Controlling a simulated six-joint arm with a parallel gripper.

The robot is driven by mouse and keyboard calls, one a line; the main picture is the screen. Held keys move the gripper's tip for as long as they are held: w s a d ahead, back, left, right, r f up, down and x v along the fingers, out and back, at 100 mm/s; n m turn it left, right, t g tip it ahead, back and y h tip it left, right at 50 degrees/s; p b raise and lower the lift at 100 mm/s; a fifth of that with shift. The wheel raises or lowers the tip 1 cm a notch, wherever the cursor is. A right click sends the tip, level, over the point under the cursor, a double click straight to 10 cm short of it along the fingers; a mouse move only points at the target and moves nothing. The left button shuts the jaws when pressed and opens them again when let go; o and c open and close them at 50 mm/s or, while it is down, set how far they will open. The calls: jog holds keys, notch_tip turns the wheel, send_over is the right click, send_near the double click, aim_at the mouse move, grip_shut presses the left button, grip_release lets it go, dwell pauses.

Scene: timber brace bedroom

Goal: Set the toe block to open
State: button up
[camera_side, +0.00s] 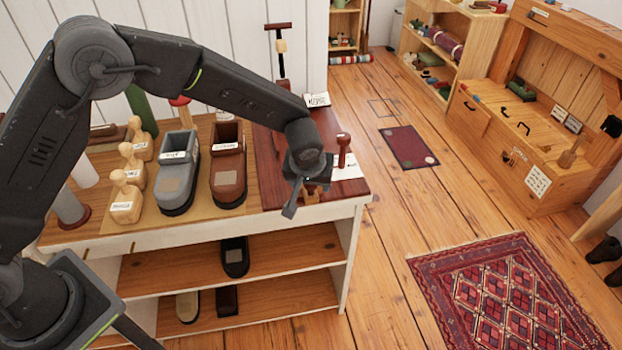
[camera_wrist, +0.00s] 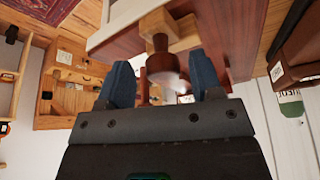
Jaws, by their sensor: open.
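My gripper (camera_side: 297,196) is open above the front of a dark red-brown board (camera_side: 270,170) on the workbench. In the wrist view its two blue fingers (camera_wrist: 162,82) stand apart, with a brown round-headed knob (camera_wrist: 162,68) on a short stem between and beyond them. I see no contact. The stem rises from a pale wooden block (camera_wrist: 170,28) on the dark board. No readable label picks out the toe block; this block may be it. In the side view my gripper mostly hides this spot. A separate red knob (camera_side: 344,152) stands just right, by a white plate.
A tall handled tool (camera_side: 281,50) and a label card (camera_side: 317,100) stand behind.

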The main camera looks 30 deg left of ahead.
jog(key=shift+r, duration=0.1)
jog(key=v, duration=1.3)
jog(key=shift+s+r, duration=0.2)
jog(key=shift+r, duration=0.05)
jog(key=shift+d, duration=0.1)
jog(key=s+a+r+m, duration=0.2)
jog(key=s+a+r, duration=0.8)
jog(key=s+a+m, duration=0.1)
jog(key=s+a, duration=0.2)
jog(key=s, duration=0.4)
jog(key=s+a+m+t+h, duration=0.1)
jog(key=s+a, duration=0.2)
jog(key=s, duration=0.5)
jog(key=shift+m+t+h, duration=0.3)
